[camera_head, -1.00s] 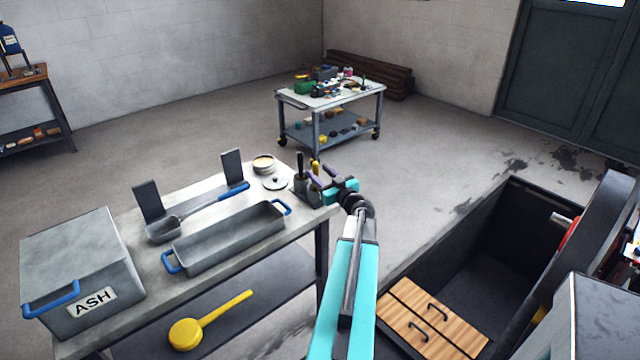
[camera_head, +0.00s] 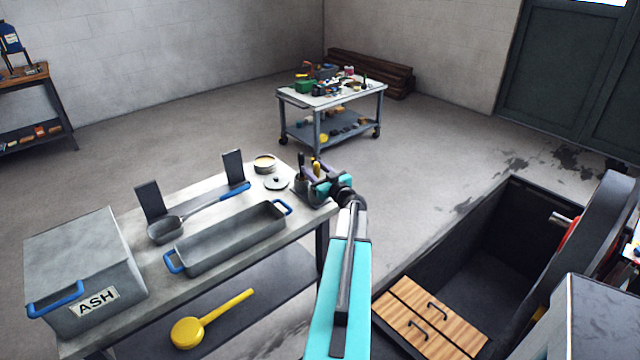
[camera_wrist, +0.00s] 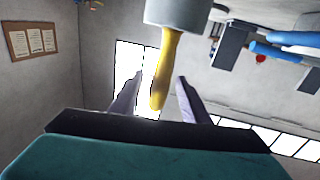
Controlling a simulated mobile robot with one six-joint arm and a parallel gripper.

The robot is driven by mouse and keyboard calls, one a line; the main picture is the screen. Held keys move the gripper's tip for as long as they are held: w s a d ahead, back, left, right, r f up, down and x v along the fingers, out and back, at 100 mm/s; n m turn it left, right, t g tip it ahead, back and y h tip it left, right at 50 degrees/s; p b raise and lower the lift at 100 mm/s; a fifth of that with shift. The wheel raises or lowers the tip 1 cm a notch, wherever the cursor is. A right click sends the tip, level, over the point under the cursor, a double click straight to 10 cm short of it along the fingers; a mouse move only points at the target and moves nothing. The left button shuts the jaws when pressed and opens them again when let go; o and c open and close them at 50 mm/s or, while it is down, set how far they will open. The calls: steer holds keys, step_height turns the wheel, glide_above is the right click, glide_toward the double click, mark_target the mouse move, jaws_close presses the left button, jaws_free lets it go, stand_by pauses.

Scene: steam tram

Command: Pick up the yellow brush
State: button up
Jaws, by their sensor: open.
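The yellow brush (camera_wrist: 168,65) shows in the wrist view as a yellow handle coming out of a grey cup (camera_wrist: 180,12). Its bristle end is hidden. In the head view, the brush (camera_head: 316,166) is a small yellow upright at the bench's right end, partly hidden by my gripper (camera_head: 318,176). In the wrist view, the two purple fingers of my gripper (camera_wrist: 160,78) are apart, one on each side of the handle, with visible gaps. I cannot tell exactly how deep the handle sits between them.
A dark-handled tool (camera_head: 300,168) stands close left of the brush. A round lid (camera_head: 276,183), a tin (camera_head: 264,163), a grey tray (camera_head: 230,236) and the ash box (camera_head: 75,265) are on the bench. An open pit (camera_head: 470,250) lies right of my arm.

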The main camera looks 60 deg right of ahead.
steer(key=shift+x, duration=1.4)
jaws_close()
